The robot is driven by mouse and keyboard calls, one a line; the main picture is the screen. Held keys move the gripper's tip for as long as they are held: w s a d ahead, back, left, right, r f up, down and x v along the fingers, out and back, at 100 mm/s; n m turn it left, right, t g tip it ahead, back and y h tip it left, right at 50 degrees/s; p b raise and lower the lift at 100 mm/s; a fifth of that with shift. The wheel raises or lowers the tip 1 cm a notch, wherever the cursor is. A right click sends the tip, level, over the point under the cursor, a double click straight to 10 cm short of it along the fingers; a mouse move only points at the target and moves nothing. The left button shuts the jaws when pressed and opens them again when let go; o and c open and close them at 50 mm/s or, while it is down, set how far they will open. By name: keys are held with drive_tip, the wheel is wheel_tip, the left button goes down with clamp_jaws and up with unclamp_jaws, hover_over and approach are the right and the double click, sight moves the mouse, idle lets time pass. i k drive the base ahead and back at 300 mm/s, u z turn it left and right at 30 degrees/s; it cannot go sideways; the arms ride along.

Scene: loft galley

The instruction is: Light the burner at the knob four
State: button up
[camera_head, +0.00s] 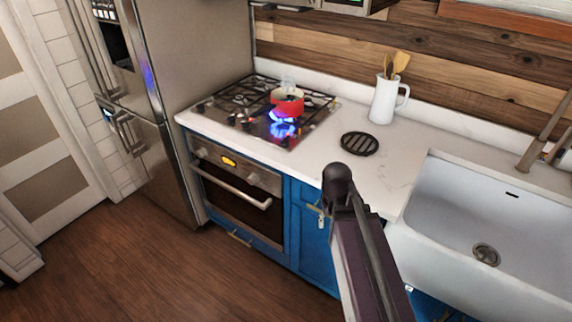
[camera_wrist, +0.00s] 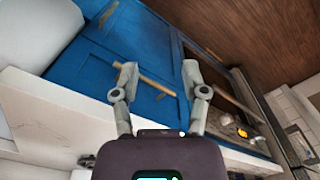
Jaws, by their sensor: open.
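The gas hob (camera_head: 215,112) is set in the white counter, with black grates and several burners. A blue flame (camera_head: 283,129) glows at its front right, just below a red pot (camera_head: 288,103). The oven front (camera_head: 235,185) below has an orange display (camera_head: 228,161) and round knobs, one at left (camera_head: 200,152) and one at right (camera_head: 253,178). I cannot tell which knob is number four. My gripper (camera_wrist: 159,75) is open and empty in the wrist view, over the blue cabinet front with a brass handle between the fingers. The oven's display (camera_wrist: 242,132) shows to its right.
A white pitcher (camera_head: 383,101) with wooden utensils and a black trivet (camera_head: 359,144) stand on the counter. The white sink (camera_head: 470,215) is at right, the steel fridge (camera_head: 205,70) at left. The wooden floor (camera_head: 140,260) before the oven is clear.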

sight(245, 125)
drive_tip(key=u, duration=0.3)
drive_tip(key=i, duration=1.05)
drive_tip(key=u, duration=0.25)
